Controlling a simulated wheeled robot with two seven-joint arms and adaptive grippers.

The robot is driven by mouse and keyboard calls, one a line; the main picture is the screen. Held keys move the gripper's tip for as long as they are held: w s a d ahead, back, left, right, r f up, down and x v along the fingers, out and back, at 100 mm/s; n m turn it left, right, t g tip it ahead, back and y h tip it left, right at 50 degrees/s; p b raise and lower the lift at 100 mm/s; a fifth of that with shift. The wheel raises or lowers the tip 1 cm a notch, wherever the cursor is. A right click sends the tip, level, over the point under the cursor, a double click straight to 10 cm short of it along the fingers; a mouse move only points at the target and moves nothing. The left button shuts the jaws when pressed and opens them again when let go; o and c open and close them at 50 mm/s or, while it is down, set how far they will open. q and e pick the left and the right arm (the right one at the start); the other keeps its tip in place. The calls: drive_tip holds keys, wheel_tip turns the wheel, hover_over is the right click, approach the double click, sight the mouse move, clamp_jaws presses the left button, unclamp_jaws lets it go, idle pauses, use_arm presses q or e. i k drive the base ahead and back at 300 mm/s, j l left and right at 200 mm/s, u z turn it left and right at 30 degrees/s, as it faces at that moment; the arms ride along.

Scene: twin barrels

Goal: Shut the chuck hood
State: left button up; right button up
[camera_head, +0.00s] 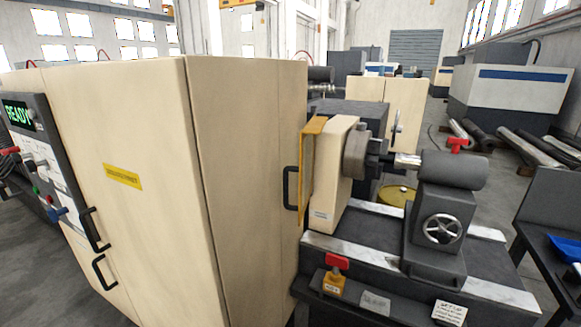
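A machine with a large cream housing (130,130) fills the left and middle of the head view. Its right-hand panel (245,190) ends in an upright edge, beside which a black handle (290,188) shows. Just right of that edge is a thin orange-yellow plate (311,126) against a cream block (333,175). Neither of my grippers is in view.
A grey tailstock (447,195) with a handwheel (443,229) stands on the bed at the right. The control panel (38,150) at far left reads READY. Two more black handles (94,230) (105,272) are on the housing. A dark table (550,225) stands at far right.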

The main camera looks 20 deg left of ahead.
sight(315, 126)
drive_tip(key=j, duration=1.6)
